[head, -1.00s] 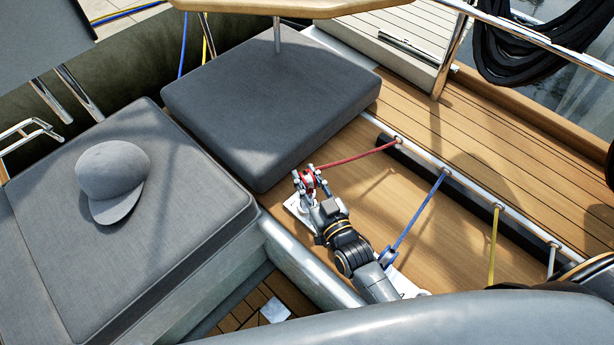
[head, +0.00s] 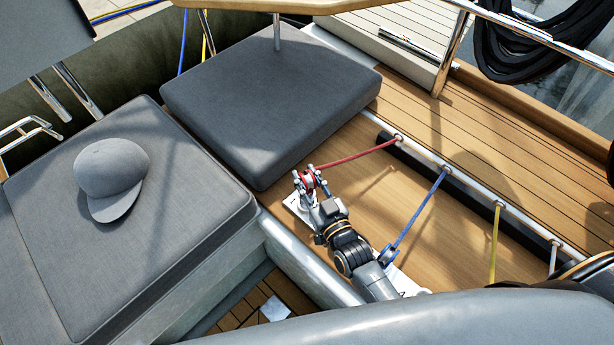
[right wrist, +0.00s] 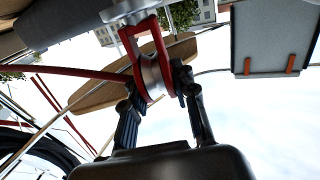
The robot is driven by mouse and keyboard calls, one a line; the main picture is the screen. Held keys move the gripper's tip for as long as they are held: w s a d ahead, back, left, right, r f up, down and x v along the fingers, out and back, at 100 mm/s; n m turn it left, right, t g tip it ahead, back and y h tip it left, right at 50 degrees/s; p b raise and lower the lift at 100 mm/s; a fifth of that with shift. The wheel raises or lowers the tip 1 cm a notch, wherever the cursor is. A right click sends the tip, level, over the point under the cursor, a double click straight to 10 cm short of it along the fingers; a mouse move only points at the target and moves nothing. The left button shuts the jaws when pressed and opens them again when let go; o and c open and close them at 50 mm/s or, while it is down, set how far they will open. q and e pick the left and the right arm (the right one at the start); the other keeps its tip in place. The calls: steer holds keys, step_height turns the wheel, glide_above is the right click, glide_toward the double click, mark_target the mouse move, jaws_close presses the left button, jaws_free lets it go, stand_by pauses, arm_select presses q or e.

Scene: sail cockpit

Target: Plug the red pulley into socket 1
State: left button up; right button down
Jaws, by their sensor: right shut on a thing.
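The red pulley (head: 309,180) is at the end of a red rope (head: 355,156), over the far-left end of a white strip (head: 293,205) on the wooden bench. My right gripper (head: 311,184) is shut on it. In the right wrist view the red pulley (right wrist: 150,65) sits between the two fingers of the right gripper (right wrist: 155,95), its red frame reaching up to a grey metal fitting (right wrist: 128,10). I cannot tell whether the pulley is seated in a socket. Socket 1 is not clearly visible, and no socket number is readable. My left gripper is not in view.
A blue pulley (head: 388,255) on a blue rope (head: 421,212) is at the strip beside my right arm. A yellow rope (head: 494,245) hangs farther right. A grey cushion (head: 265,105) lies close behind the gripper. A grey cap (head: 110,180) rests on the left seat.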

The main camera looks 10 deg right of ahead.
steer(key=shift+f+b, duration=1.45)
steer(key=shift+f, duration=0.5)
steer(key=c, duration=1)
jaws_free()
steer(key=shift+f, duration=0.1)
steer(key=shift+s, duration=0.1)
steer(key=v, duration=1.2)
